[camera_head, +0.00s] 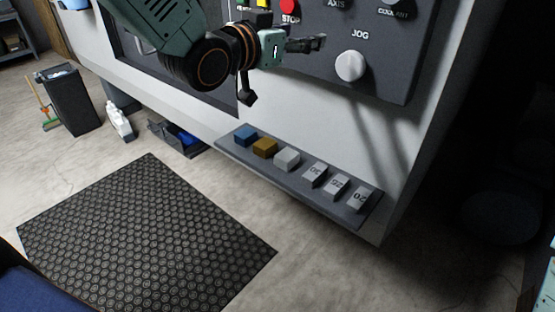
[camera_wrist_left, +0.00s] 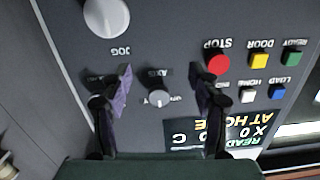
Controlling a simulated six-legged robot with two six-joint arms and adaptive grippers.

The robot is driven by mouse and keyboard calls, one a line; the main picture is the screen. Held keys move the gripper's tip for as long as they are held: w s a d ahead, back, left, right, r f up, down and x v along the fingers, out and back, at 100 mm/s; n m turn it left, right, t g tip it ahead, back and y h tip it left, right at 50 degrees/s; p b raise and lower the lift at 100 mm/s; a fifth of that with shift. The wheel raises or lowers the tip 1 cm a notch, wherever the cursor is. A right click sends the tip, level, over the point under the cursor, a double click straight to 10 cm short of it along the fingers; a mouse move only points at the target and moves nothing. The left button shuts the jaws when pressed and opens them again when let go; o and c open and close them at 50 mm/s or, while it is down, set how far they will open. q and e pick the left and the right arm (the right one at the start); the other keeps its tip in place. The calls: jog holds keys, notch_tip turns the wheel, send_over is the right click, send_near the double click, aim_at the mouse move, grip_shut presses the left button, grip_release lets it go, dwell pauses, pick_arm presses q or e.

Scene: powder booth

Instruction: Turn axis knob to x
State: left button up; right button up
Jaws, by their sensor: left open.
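The axis knob (camera_wrist_left: 158,97), small and silver-grey, sits on the dark control panel in the left wrist view, which shows the panel upside down. Its AXIS label is beside it; I cannot clearly read which mark it points at. In the head view only the AXIS label shows at the top edge, and the knob is out of frame. My left gripper (camera_head: 318,43) is open and empty in front of the panel. In the left wrist view its fingers (camera_wrist_left: 163,82) stand to either side of the knob, apart from it. My right gripper is not in view.
The big white jog knob (camera_head: 350,66) is right of my gripper. A red stop button (camera_wrist_left: 218,65) and coloured buttons are close by, with a lit display (camera_wrist_left: 205,133). A ledge (camera_head: 232,152) with several blocks juts out below. A dark mat (camera_head: 145,235) lies on the floor.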

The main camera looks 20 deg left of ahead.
pick_arm(q)
jog(key=s+f+n+g+y+b, duration=0.1)
jog(key=s+f+g+b, duration=0.1)
jog(key=f, duration=1.2)
jog(key=s+a+f+n+g+y+b, duration=0.1)
jog(key=f+b, duration=0.4)
jog(key=f, duration=0.9)
jog(key=shift+s+a+f+g+b, duration=0.2)
jog(key=shift+s+a+g+b, duration=0.1)
jog(key=shift+s+g, duration=0.65)
jog(key=shift+s+r, duration=0.1)
jog(key=shift+s, duration=0.15)
jog(key=s+a+f+n+g+y+b, duration=0.1)
jog(key=s+a+f+g+b, duration=0.15)
jog(key=s+f, duration=0.65)
jog(key=s+a+f+n+g+y+b, duration=0.1)
jog(key=s+f+g, duration=0.35)
jog(key=f, duration=0.75)
jog(key=s+f+g+b, duration=0.2)
jog(key=s+f, duration=0.5)
jog(key=s, duration=0.4)
jog(key=s+f+g+y+b, duration=0.1)
jog(key=s+f+g+b, duration=0.1)
jog(key=s+f, duration=0.5)
jog(key=s, duration=0.3)
jog(key=shift+s+a+f+n+b, duration=0.2)
jog(key=shift+s+n+b, duration=0.1)
jog(key=shift+s+n, duration=0.1)
